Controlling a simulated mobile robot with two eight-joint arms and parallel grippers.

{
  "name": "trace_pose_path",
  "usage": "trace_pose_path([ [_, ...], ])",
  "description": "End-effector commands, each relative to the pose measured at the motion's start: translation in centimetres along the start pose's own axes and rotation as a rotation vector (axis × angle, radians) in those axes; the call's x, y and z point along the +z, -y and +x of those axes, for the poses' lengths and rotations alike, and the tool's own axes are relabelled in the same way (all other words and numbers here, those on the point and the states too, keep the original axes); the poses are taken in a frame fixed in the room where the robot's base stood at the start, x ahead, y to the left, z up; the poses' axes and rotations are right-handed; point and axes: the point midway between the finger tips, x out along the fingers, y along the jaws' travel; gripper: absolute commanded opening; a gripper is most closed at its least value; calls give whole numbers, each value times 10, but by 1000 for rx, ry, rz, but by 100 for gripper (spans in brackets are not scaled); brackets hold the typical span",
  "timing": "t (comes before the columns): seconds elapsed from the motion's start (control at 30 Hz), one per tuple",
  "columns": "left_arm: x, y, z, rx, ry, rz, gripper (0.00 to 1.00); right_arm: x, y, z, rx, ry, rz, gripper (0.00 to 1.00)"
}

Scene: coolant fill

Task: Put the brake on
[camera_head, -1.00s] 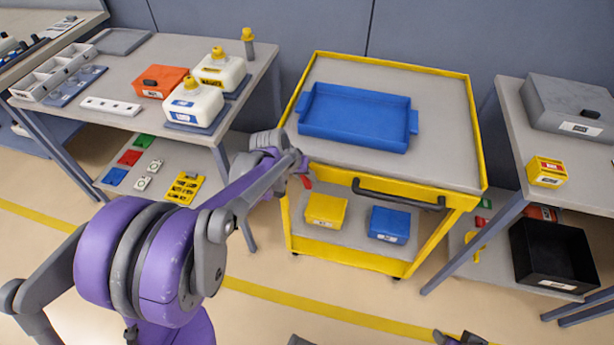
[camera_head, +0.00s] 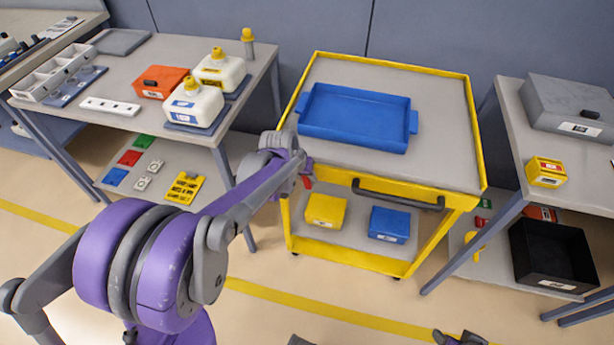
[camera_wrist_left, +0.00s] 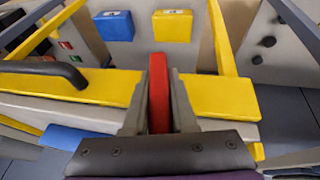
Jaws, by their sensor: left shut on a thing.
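The yellow-framed cart (camera_head: 476,135) stands in the middle, with a red brake lever (camera_head: 307,182) at its front left corner. My left gripper (camera_head: 304,168) is at that corner, its fingers partly hidden by my own wrist. In the left wrist view the red lever (camera_wrist_left: 160,98) stands upright between the two fingers of my left gripper (camera_wrist_left: 159,115), which is shut on it. A dark part of my right arm, seemingly the right gripper (camera_head: 459,338), shows at the bottom edge; its jaws are unclear.
A blue tray (camera_head: 355,117) lies on the cart top. A black handle (camera_head: 398,195) runs along the cart's front. Yellow (camera_head: 325,210) and blue (camera_head: 389,224) boxes sit on its lower shelf. Tables stand left (camera_head: 100,70) and right (camera_head: 510,150). The floor in front is clear.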

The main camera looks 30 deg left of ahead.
Motion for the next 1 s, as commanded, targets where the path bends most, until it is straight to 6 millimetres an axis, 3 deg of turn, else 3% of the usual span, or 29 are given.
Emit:
trace_pose_path([
  [0.37, 0, -1, 0, -35, 0, 16, 0, 0, 0, 0, 0, 0, 0, 50],
  [0.4, 0, -1, 0, -35, 0, 16, 28, 0, 0, 0, 0, 0, 0, 50],
  [0.57, 0, -1, 0, -34, -1, 16, 55, 0, 0, 0, 0, 0, 0, 50],
  [0.87, 0, -1, -2, -34, -1, 15, 55, 0, 0, -1, 0, 0, 0, 50],
  [1.0, 0, -1, -16, -34, -2, 14, 55, -2, 0, -3, 0, -1, 0, 50],
])
